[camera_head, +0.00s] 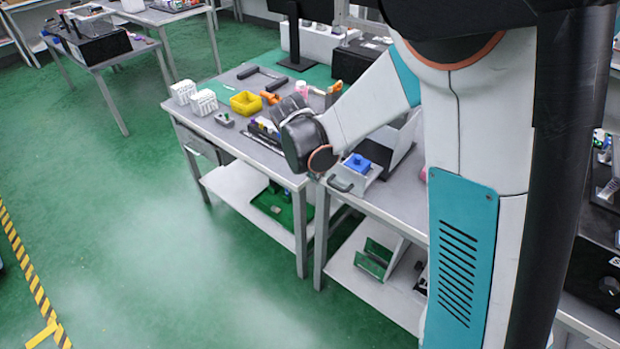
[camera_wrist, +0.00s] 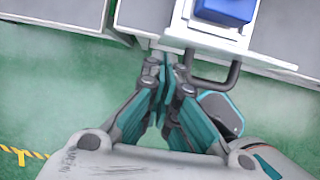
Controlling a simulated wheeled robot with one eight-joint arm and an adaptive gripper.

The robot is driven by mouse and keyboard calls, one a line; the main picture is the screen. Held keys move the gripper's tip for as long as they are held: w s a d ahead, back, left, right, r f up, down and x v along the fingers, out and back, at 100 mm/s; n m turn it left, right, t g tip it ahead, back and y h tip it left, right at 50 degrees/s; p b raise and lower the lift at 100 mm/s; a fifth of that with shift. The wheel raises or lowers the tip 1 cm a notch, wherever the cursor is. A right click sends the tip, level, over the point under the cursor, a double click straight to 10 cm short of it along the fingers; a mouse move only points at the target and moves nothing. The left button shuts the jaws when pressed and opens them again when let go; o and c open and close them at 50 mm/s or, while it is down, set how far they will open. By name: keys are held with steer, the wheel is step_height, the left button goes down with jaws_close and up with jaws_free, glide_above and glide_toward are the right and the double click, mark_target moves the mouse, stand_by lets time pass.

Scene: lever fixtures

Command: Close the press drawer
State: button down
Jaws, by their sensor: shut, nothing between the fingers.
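The press drawer (camera_head: 346,183) is a pale tray at the front edge of the right-hand table, with a blue block (camera_head: 358,162) on it. In the wrist view the drawer (camera_wrist: 215,38) is at the top, with the blue block (camera_wrist: 226,10) on it. Its dark U-shaped handle (camera_wrist: 217,80) sticks out beyond the table edge over the floor. My gripper (camera_wrist: 168,82) is shut and empty, its fingertips just left of the handle, near the drawer front; contact cannot be told. In the head view my wrist partly covers this area and the fingertips are hidden.
The left table (camera_head: 232,140) holds a yellow bin (camera_head: 246,103), white containers (camera_head: 204,102) and tools. In the wrist view a gap between two tabletops lies left of the drawer. Green floor (camera_head: 150,240) in front is clear. A lower shelf (camera_head: 375,290) holds green pieces.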

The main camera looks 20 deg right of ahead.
steer(key=shift+w+d, duration=0.15)
steer(key=shift+d, duration=0.1)
steer(key=w+d, duration=0.2)
steer(key=d, duration=0.1)
steer(key=w+d, duration=0.3)
steer(key=d, duration=0.1)
steer(key=w+d, duration=0.3)
steer(key=d, duration=0.1)
steer(key=shift+w, duration=0.1)
